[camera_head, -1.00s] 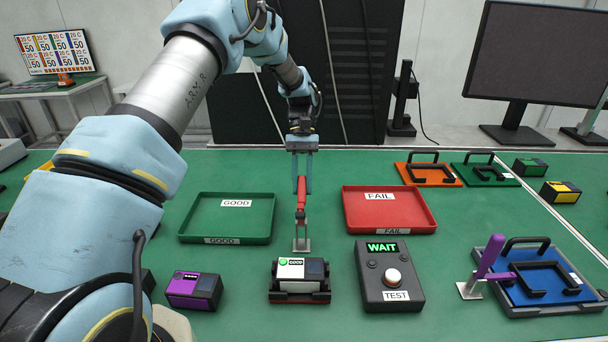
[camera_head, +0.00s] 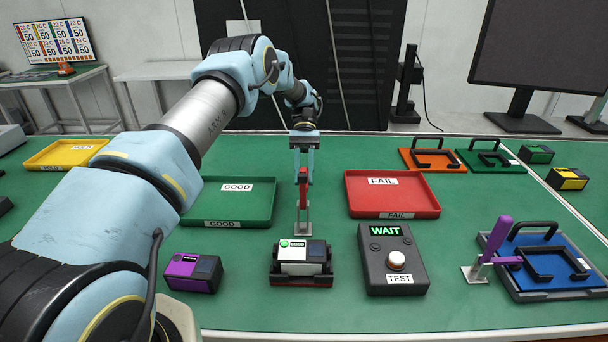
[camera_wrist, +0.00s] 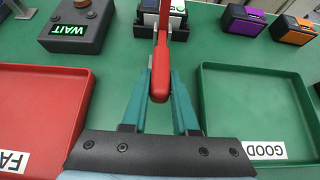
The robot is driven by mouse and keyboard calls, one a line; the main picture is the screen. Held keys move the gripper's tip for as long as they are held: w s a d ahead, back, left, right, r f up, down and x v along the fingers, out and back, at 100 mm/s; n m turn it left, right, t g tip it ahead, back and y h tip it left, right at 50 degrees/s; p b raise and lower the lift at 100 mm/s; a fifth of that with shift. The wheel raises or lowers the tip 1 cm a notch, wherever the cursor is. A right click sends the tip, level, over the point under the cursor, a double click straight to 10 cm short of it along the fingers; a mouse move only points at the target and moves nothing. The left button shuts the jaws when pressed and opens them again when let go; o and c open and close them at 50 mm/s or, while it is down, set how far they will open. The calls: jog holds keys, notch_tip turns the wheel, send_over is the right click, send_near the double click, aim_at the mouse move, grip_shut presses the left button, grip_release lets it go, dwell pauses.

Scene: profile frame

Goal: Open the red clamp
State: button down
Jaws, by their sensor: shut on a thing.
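The red clamp (camera_head: 303,186) stands behind the central fixture, its red handle pointing up above a grey metal base. My gripper (camera_head: 304,176) points down from above and is shut on the upper part of this handle. In the wrist view, the red handle (camera_wrist: 160,72) runs between the two teal fingers of my gripper (camera_wrist: 160,92). The clamp's lower end is partly hidden by the fixture. A white and black device with a green light (camera_head: 300,252) sits in the fixture (camera_head: 300,280) in front of the clamp.
The green GOOD tray (camera_head: 230,208) lies left of the clamp and the red FAIL tray (camera_head: 390,205) right. The WAIT tester (camera_head: 388,270) and a purple device (camera_head: 192,272) flank the fixture. A purple clamp (camera_head: 494,245) stands far right by a blue tray (camera_head: 548,280).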

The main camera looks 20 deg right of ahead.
jog(key=c, duration=0.7)
grip_release()
jog(key=shift+r+b, duration=0.5)
jog(key=shift+r, duration=0.15)
notch_tip(320, 180, up, 7)
jog(key=shift+r+p, duration=0.1)
jog(key=shift+p, duration=0.8)
jog(key=shift+r+p, duration=0.75)
jog(key=shift+r, duration=0.05)
jog(key=shift+a, duration=0.1)
